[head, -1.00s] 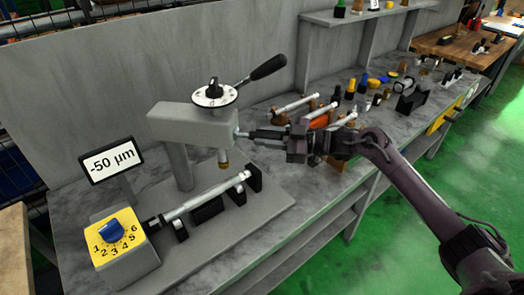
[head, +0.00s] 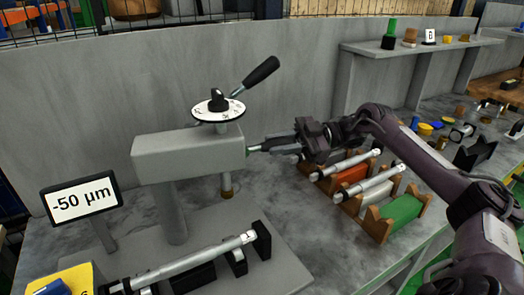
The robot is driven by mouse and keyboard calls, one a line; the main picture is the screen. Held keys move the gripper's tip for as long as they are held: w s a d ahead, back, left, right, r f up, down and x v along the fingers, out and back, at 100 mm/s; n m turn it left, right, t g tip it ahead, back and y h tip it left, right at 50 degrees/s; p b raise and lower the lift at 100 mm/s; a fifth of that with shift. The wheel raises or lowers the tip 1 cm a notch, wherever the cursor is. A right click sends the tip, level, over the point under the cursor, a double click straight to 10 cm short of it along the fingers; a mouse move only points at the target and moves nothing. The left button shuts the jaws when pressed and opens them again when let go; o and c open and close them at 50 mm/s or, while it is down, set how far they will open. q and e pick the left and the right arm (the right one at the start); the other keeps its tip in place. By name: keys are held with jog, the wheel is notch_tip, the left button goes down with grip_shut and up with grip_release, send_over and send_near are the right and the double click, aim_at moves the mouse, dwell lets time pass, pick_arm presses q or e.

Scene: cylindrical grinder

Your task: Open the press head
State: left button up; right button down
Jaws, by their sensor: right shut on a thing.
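The press head (head: 187,155) is a grey block on a round grey column (head: 172,212). A white dial (head: 218,108) with a black knob sits on top, and a black-handled lever (head: 261,77) points up and right. My right gripper (head: 267,147) reaches in from the right and is shut on a small part at the head's right end, mostly hidden by the fingers. My left gripper is not in view.
Below the head, a silver shaft (head: 200,257) lies on black supports. A "-50 µm" display (head: 82,199) stands at left. Wooden racks with shafts and a green block (head: 403,208) stand right, under my right arm. A shelf (head: 420,46) is behind.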

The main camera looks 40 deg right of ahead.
aim_at(295, 140)
jog(key=shift+w+d, duration=0.1)
jog(key=shift+w, duration=0.05)
jog(key=c, duration=1.2)
grip_release()
jog(key=shift+d, duration=0.2)
jog(key=b+v, duration=0.2)
jog(key=v, duration=0.3)
jog(key=shift+d, duration=0.3)
jog(key=shift+v, duration=0.95)
jog(key=shift+a+r, duration=0.1)
